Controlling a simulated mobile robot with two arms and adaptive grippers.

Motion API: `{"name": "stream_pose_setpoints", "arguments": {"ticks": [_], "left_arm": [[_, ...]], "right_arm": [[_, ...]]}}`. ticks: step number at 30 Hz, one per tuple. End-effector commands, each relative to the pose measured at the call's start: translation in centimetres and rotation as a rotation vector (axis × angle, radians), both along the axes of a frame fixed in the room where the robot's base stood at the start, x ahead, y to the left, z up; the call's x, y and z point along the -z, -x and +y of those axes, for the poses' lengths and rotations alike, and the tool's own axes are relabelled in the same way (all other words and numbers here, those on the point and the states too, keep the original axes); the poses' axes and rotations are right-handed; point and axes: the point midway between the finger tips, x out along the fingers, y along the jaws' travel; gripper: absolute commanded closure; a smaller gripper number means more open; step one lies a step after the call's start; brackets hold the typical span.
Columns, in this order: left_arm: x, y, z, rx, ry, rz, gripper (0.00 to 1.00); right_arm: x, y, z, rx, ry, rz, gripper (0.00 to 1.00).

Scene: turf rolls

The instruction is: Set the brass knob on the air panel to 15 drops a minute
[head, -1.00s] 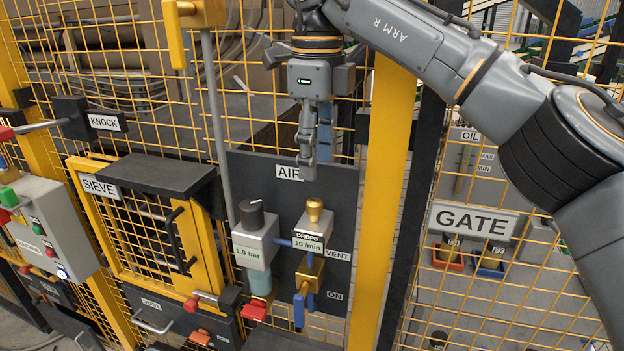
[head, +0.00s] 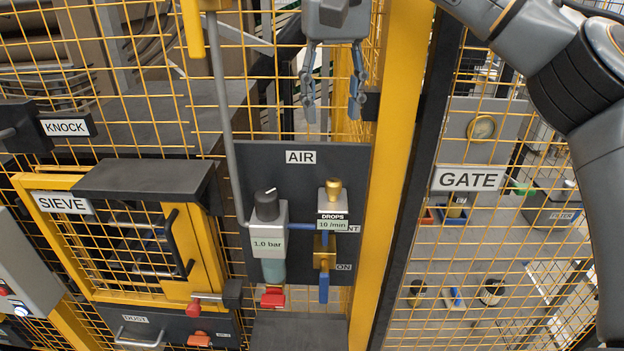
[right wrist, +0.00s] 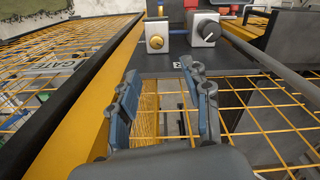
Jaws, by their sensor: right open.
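The brass knob (head: 333,190) sits on top of the drops unit on the dark air panel (head: 345,160). The label under the knob (head: 332,225) reads 10 /min. In the right wrist view the brass knob (right wrist: 156,42) shows from above, beyond the fingers. My right gripper (head: 334,100) hangs above the panel in the head view, fingers spread and pointing down, with nothing between them. In the right wrist view its fingers (right wrist: 160,90) are apart, short of the knob and not touching it. My left gripper is not in view.
A black knob (head: 266,203) on a 1.0 bar regulator stands left of the brass knob. A blue lever (head: 324,288) hangs below it. A yellow post (head: 390,130) stands close on the right. The sieve box (head: 150,180) juts out at the left.

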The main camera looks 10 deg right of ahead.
Motion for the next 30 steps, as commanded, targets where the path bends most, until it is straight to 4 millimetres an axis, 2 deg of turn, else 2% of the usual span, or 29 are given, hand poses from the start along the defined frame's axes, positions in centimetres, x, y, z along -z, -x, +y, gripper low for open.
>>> {"name": "stream_pose_setpoints", "arguments": {"ticks": [5, 12, 21, 25, 30], "left_arm": [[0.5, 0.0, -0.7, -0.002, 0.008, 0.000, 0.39], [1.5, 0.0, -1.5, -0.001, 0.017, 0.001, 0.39], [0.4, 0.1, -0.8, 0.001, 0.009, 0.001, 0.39], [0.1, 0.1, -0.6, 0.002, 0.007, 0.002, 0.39], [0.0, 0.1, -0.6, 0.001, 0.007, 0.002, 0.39]], "right_arm": [[1.4, 0.0, -0.2, -0.025, 0.000, 0.005, 0.52], [6.2, 0.1, -0.2, -0.025, -0.001, 0.005, 0.52], [11.4, 0.1, -0.2, -0.021, 0.001, 0.002, 0.52], [12.9, 0.0, -0.2, -0.020, 0.000, 0.001, 0.52], [13.7, 0.0, -0.2, -0.019, -0.001, 0.000, 0.52]]}}
